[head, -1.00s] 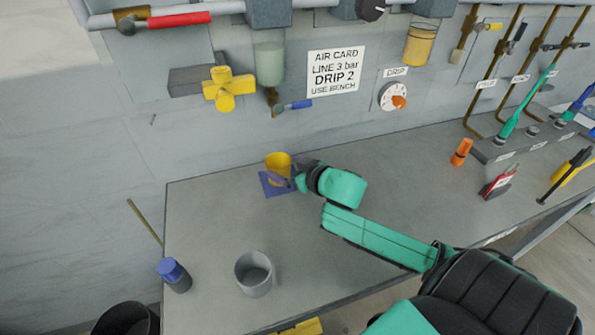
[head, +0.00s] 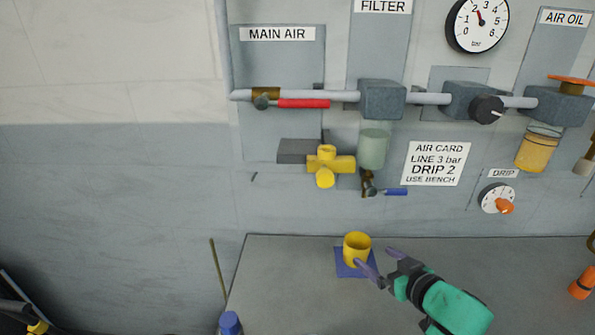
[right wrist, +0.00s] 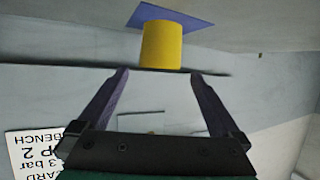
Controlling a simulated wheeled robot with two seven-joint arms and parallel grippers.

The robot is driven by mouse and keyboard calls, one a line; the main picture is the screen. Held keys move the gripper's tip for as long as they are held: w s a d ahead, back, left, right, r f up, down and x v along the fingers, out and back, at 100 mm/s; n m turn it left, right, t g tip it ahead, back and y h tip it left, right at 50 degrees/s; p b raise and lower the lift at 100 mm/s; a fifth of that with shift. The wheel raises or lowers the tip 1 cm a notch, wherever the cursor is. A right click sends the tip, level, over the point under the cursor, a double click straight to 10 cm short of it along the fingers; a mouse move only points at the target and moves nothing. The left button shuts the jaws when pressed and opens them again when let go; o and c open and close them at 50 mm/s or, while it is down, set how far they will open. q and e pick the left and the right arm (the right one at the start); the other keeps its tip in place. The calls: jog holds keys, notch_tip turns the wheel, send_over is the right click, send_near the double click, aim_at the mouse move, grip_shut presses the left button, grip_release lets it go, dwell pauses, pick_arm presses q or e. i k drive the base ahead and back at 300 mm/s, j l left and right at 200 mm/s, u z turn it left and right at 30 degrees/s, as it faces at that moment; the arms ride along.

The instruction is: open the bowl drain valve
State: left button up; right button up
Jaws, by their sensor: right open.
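The bowl drain valve (head: 369,184) is a small brass fitting under the pale green filter bowl (head: 373,149) on the wall. Its blue lever (head: 396,192) points sideways to the right, across the outlet. A yellow cup (head: 357,247) stands upright on a blue square (head: 344,268) on the bench, roughly below the valve. My right gripper (head: 379,260) is open and empty beside the cup, below the valve. In the right wrist view the cup (right wrist: 161,46) is just beyond the fingertips (right wrist: 160,72), not clearly between them.
On the pipe above is a red-handled main air valve (head: 303,103). A yellow cross-shaped handle (head: 329,165) sticks out left of the drain valve. The air card (head: 435,163) and drip dial (head: 497,198) are to the right. Bare bench (head: 285,290) lies left of the cup.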

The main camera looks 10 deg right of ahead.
aim_at(371, 191)
jog(key=k+l, duration=0.15)
jog(key=k, duration=0.6)
jog(key=k+l, duration=0.15)
jog(key=k, duration=0.6)
